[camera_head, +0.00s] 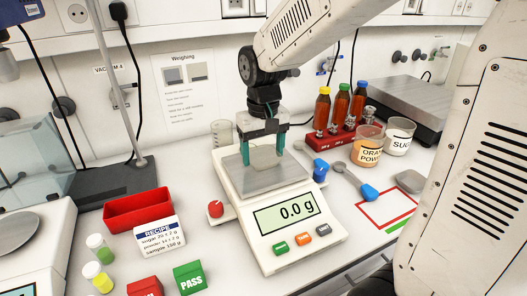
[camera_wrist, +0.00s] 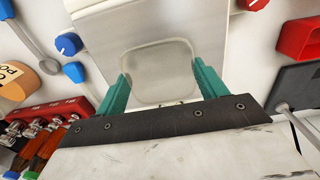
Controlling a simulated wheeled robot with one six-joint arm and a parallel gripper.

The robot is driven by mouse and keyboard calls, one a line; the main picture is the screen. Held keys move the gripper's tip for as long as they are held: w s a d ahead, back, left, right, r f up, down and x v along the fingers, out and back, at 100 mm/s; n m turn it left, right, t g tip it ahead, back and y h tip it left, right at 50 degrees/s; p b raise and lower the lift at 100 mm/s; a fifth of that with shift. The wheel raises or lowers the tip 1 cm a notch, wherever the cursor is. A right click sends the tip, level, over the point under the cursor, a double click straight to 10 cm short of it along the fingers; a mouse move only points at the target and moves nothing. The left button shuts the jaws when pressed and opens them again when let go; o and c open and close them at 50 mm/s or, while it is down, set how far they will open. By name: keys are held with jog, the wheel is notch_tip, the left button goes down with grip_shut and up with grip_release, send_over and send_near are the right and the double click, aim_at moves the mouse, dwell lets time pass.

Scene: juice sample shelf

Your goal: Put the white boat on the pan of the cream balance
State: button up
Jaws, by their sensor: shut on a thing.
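The white boat (camera_head: 265,160), a shallow dish with rounded corners, is held between the teal fingers of my gripper (camera_head: 263,153). It hangs over the pan (camera_head: 273,182) of the cream balance (camera_head: 285,252). In the wrist view the boat (camera_wrist: 160,72) lies between the two fingers of my gripper (camera_wrist: 162,88), with the grey pan (camera_wrist: 158,25) under it. The balance's display (camera_head: 288,214) reads 0.0 g. Whether the boat's underside touches the pan cannot be told.
A red rack (camera_head: 320,141) of capped bottles and two labelled jars, orange powder (camera_head: 366,152) and sugar (camera_head: 398,140), stand at the back right. A blue-handled scoop (camera_head: 369,191) lies right of the balance. A red tray (camera_head: 137,211) and recipe card (camera_head: 159,236) are left.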

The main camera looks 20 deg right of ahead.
aim_at(263, 162)
jog(key=shift+f, duration=0.25)
jog(key=shift+f, duration=0.15)
jog(key=o, duration=1)
jog(key=shift+c, duration=0.2)
notch_tip(263, 162, up, 12)
jog(key=r, duration=0.1)
jog(key=s+d+f, duration=0.1)
jog(key=s+f, duration=0.1)
jog(key=s, duration=0.9)
jog(key=s+d+f+t, duration=0.1)
jog(key=s+d+f, duration=0.1)
jog(key=s, duration=0.9)
jog(key=shift+d+f, duration=0.15)
jog(key=shift+f, duration=0.6)
jog(key=shift+s, duration=0.1)
